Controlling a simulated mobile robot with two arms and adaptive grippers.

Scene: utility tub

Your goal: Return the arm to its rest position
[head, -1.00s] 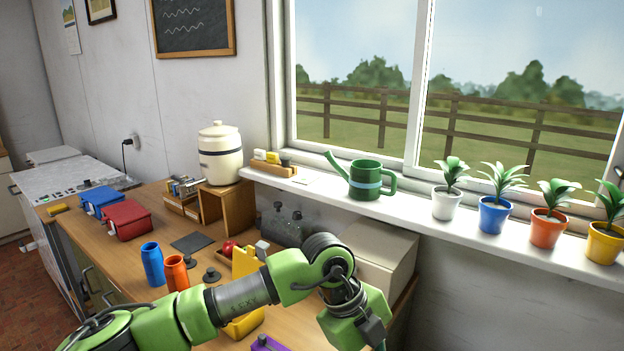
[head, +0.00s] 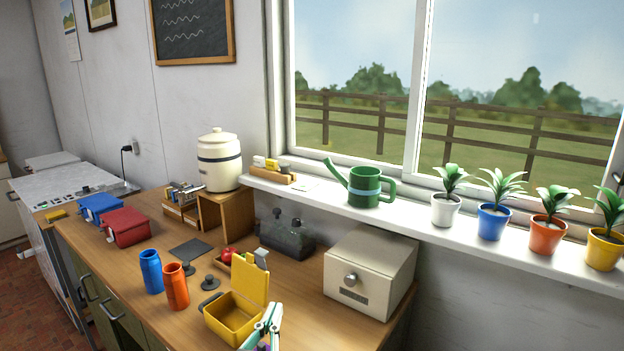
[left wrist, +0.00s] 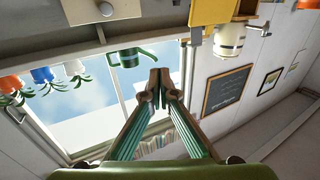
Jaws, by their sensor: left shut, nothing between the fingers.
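My left gripper (head: 264,332) shows at the bottom of the head view, in front of the yellow open box (head: 232,318) on the worktop. In the left wrist view the fingers of my left gripper (left wrist: 158,78) meet at their tips with nothing between them. That view is turned upside down and shows the window, the blackboard (left wrist: 226,90) and the green watering can (left wrist: 133,56). Most of my left arm is out of the head view. My right gripper is in neither view.
The worktop holds an orange bottle (head: 175,287), a blue bottle (head: 151,271), a red box (head: 127,227), a blue box (head: 99,208) and a cream box with a knob (head: 370,275). The watering can (head: 365,187) and several potted plants stand on the windowsill (head: 410,217).

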